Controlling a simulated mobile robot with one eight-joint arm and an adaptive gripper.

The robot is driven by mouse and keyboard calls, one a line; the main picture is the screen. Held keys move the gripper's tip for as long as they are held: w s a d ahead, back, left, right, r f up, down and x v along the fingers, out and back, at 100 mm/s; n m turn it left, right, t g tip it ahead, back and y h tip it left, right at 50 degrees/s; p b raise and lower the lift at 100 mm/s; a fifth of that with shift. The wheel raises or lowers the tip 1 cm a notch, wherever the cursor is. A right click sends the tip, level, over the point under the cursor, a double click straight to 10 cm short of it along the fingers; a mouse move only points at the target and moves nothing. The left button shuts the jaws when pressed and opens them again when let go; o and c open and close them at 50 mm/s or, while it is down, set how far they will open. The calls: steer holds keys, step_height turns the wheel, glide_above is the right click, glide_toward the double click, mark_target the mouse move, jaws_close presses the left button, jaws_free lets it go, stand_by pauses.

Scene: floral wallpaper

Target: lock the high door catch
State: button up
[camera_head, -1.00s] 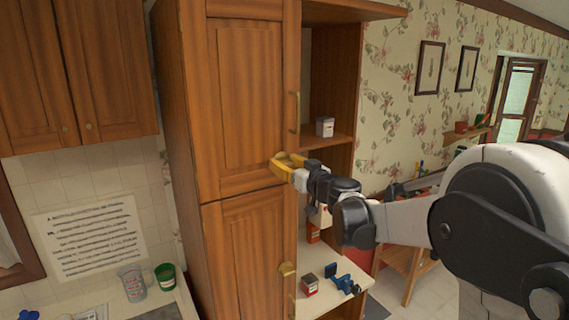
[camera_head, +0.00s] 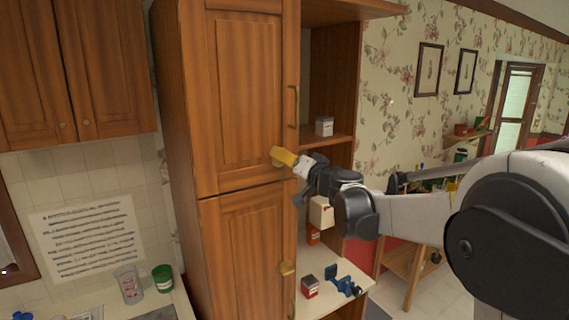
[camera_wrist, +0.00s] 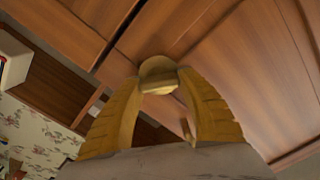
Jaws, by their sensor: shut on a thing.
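The tall wooden cabinet has an upper door (camera_head: 243,100) and a lower door (camera_head: 245,255), both flush with the front. The high catch (camera_wrist: 158,69), a round brass plate with a short bar, sits near the upper door's lower right corner in the wrist view. My gripper (camera_wrist: 161,82) has its yellow fingertips on either side of the bar and is shut on it. In the head view my gripper (camera_head: 283,156) covers most of this catch, so its turn angle is hard to read there. A similar low catch (camera_head: 286,268) is on the lower door.
Open shelves stand right of the doors, with a small white-and-red box (camera_head: 324,126) above. A red box (camera_head: 310,287) and a blue object (camera_head: 343,282) lie on the lower shelf.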

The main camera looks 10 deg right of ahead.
steer(key=m+b, duration=0.1)
steer(key=m, duration=0.4)
steer(key=shift+d+f+m+b, duration=0.1)
steer(key=shift+m+b, duration=0.3)
steer(key=m+b, duration=0.1)
steer(key=m, duration=0.4)
steer(key=shift+w+f+m, duration=0.1)
steer(key=shift+m, duration=0.2)
steer(key=o, duration=1.2)
steer(key=shift+c, duration=0.2)
